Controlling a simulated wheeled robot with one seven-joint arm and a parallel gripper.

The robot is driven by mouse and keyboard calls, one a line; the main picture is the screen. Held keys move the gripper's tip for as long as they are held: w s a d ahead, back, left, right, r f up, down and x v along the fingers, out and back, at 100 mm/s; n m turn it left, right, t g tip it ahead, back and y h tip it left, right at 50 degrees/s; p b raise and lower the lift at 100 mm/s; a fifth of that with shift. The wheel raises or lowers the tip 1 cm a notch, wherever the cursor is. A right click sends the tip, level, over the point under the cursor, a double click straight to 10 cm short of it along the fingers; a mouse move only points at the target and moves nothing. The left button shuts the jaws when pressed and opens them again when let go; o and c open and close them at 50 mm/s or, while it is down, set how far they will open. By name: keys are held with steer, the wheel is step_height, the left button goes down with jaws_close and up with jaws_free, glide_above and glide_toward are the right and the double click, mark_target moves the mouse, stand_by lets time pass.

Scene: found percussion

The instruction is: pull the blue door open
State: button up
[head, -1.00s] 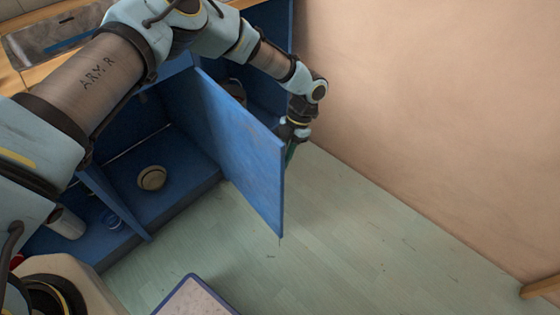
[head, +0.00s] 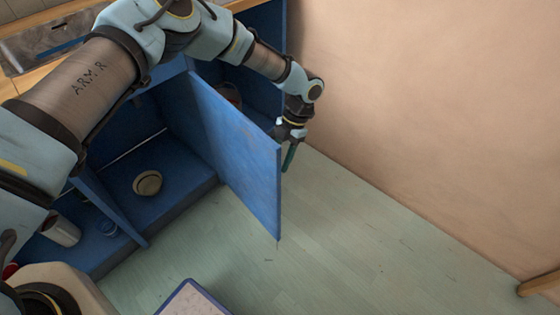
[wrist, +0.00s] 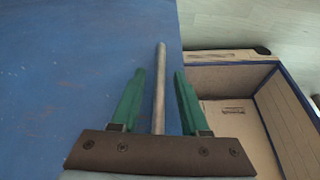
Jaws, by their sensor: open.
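The blue door (head: 240,150) stands swung out from the blue cabinet, with its free edge toward the room. In the wrist view the door's flat blue face (wrist: 70,70) fills the left side. A thin grey bar handle (wrist: 160,58) runs upright in that view, between the two green fingers of my gripper (wrist: 159,82). The fingers are apart, with a gap on each side of the bar. In the head view my gripper (head: 291,155) is just right of the door, on its outer side; the handle is hidden there.
The cabinet holds a round bowl (head: 148,183) and a pale cup (head: 61,228). A blue-rimmed box (head: 168,300) stands on the floor at the bottom; a blue-edged box (wrist: 265,90) shows in the wrist view. A bare wall (head: 430,110) rises at right. The floor (head: 350,240) between is clear.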

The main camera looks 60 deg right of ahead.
steer(key=b+v, duration=0.1)
steer(key=v, duration=0.9)
stand_by(0.3)
